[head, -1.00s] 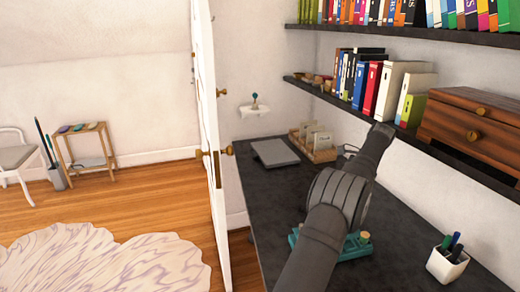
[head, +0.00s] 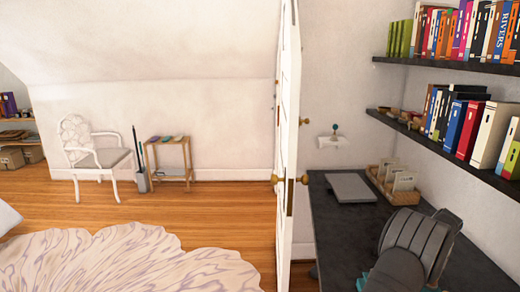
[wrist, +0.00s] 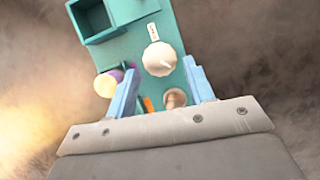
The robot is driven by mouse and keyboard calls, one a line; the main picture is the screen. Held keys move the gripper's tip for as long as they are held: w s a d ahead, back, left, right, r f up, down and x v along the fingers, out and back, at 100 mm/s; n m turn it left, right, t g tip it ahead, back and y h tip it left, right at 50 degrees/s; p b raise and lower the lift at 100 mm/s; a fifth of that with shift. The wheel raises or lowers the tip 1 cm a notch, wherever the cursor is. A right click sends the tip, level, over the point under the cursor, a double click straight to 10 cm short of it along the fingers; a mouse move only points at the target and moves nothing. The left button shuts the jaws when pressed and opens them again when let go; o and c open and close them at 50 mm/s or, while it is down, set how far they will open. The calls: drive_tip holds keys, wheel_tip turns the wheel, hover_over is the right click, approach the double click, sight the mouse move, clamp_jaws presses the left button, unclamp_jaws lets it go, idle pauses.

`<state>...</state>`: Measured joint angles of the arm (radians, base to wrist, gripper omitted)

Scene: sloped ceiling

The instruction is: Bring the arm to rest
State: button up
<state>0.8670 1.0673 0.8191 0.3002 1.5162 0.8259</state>
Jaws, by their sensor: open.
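My arm shows at the lower right of the head view as a thick dark grey link over the dark desk (head: 345,235); its end is not clearly visible there. In the wrist view my gripper (wrist: 160,70) is open, with its two light blue fingers apart. Past the fingers is a teal organizer (wrist: 110,45) with an open square compartment. A round white knob-like thing (wrist: 159,59) and a purple and yellow thing (wrist: 107,82) show between or beside the fingers. I cannot tell whether the fingers touch anything.
A grey closed laptop-like slab (head: 350,187) and a wooden box of cards (head: 393,185) lie on the desk's far part. Bookshelves (head: 430,62) overhang its right side. A white door (head: 287,130) stands at its left. The wooden floor (head: 225,215) beyond is open.

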drive_tip(key=shift+x, duration=1.75)
drive_tip(key=shift+d+r, duration=0.1)
drive_tip(key=v, duration=1.7)
drive_tip(key=x, duration=1.7)
drive_tip(key=shift+f, duration=0.25)
drive_tip(key=shift+s+r+m+t, duration=0.2)
drive_tip(key=shift+m+t, duration=0.2)
drive_tip(key=shift+m, duration=0.7)
drive_tip(key=m+t+h, duration=0.1)
drive_tip(key=m, duration=0.5)
drive_tip(key=shift+a+t+h, duration=0.2)
drive_tip(key=shift+t+h, duration=0.2)
drive_tip(key=m+t+h, duration=0.1)
drive_tip(key=m, duration=0.3)
drive_tip(key=shift+a, duration=0.1)
drive_tip(key=m+h, duration=0.2)
drive_tip(key=m, duration=0.3)
drive_tip(key=shift+a, duration=0.1)
